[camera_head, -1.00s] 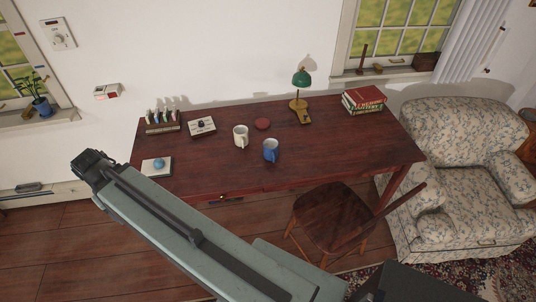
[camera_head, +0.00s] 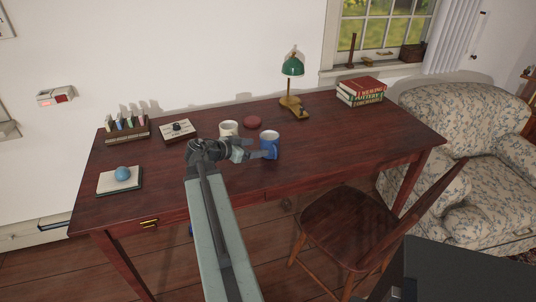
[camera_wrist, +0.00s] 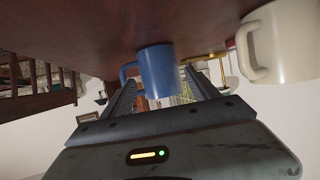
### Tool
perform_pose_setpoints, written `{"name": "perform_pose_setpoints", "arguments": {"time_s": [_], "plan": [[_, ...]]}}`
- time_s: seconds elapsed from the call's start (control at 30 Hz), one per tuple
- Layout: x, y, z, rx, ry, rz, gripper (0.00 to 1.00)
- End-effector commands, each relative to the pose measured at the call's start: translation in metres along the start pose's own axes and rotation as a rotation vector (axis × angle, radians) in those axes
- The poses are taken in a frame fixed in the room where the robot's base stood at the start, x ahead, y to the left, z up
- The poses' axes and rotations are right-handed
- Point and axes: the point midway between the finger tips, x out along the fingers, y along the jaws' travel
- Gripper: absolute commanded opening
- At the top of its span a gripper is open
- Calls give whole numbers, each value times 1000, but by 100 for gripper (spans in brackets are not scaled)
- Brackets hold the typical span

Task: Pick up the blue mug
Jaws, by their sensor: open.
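The blue mug (camera_head: 271,145) stands upright on the dark wooden desk (camera_head: 330,140). My gripper (camera_head: 258,152) is beside it on its left, low over the desk, with the fingers pointing at it. In the wrist view, which shows the scene upside down, the blue mug (camera_wrist: 157,72) appears between the two open fingers (camera_wrist: 158,92), its handle to the picture's left. I cannot tell whether either finger touches it. My wrist hides part of the desk behind it.
A cream mug (camera_head: 229,128) stands close to the blue mug, behind my gripper; it also shows in the wrist view (camera_wrist: 288,42). A wooden chair (camera_head: 355,225) stands at the desk's front right.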

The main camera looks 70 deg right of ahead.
Motion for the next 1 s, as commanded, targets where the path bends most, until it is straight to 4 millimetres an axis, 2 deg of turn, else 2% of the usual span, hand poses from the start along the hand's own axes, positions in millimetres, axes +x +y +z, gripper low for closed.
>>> {"name": "perform_pose_setpoints", "arguments": {"time_s": [0.13, 0.37, 0.6, 0.83, 0.87, 1.0], "plan": [[20, 0, 2, 0, -2, 3, 69], [32, 1, 0, -1, -2, 3, 69], [74, 2, 1, -1, -2, 5, 69], [76, 3, -2, -1, -3, 3, 69], [76, 3, -2, -1, -3, 3, 64], [76, 4, -2, -1, -3, 4, 25]]}}
